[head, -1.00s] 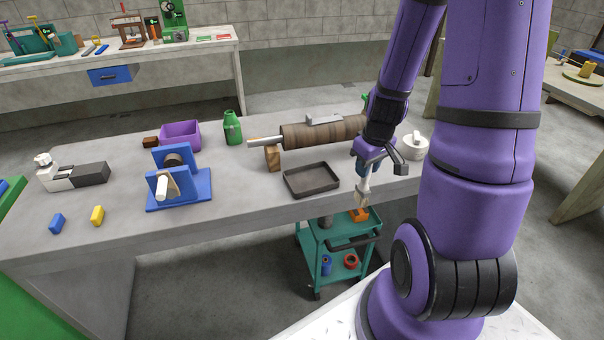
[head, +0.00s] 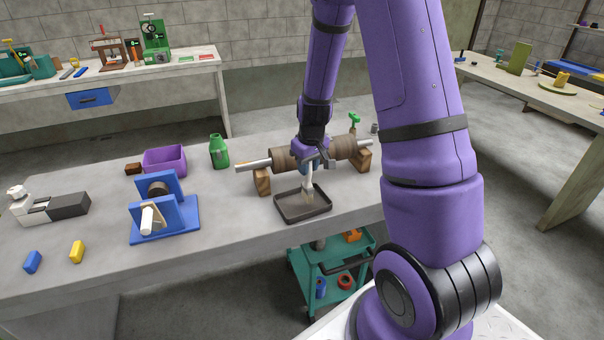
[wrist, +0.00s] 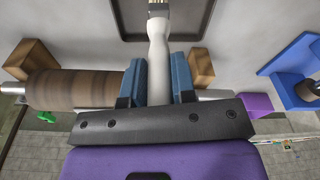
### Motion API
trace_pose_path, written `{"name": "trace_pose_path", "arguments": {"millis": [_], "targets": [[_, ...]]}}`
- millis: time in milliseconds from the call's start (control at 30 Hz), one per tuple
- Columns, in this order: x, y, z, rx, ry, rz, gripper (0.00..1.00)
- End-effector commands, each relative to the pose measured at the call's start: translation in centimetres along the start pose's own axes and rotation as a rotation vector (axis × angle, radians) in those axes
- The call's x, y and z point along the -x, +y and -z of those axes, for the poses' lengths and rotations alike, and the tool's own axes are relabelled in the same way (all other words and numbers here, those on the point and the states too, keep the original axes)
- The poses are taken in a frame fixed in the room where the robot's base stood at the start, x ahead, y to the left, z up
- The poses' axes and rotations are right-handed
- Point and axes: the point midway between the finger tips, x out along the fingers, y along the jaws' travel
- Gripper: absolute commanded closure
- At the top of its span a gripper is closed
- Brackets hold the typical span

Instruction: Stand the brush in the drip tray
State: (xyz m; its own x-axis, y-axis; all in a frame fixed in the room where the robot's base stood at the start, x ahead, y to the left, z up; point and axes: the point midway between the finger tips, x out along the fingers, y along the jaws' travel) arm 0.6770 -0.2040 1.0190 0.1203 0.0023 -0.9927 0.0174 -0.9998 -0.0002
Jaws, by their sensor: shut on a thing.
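The brush (head: 308,188) has a pale handle and a tan bristle end that points down. It also shows in the wrist view (wrist: 158,50), its handle between the blue fingers and its bristle end at the top edge. My gripper (head: 311,168) is shut on the handle, with the brush roughly upright. The drip tray (head: 283,215) is a dark, shallow rectangular tray on the grey bench. The bristle end is over the tray in the head view; I cannot tell whether it touches the tray floor. The tray also shows in the wrist view (wrist: 117,25).
A brown roller (head: 343,147) on wooden blocks (head: 262,182) lies just behind the tray. To the left are a blue stand (head: 180,208), a green bottle (head: 219,151) and a purple bin (head: 165,160). A teal cart (head: 310,265) is below the bench's front edge.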

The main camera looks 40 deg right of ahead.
Motion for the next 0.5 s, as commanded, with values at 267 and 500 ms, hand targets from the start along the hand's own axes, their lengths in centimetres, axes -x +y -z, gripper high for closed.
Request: {"name": "trace_pose_path", "arguments": {"millis": [267, 500], "targets": [[-0.7, -0.5, 2.1, -0.001, -0.001, 0.0, 1.0], [-3.4, -0.5, 1.7, -0.002, -0.003, 0.001, 1.0]]}}
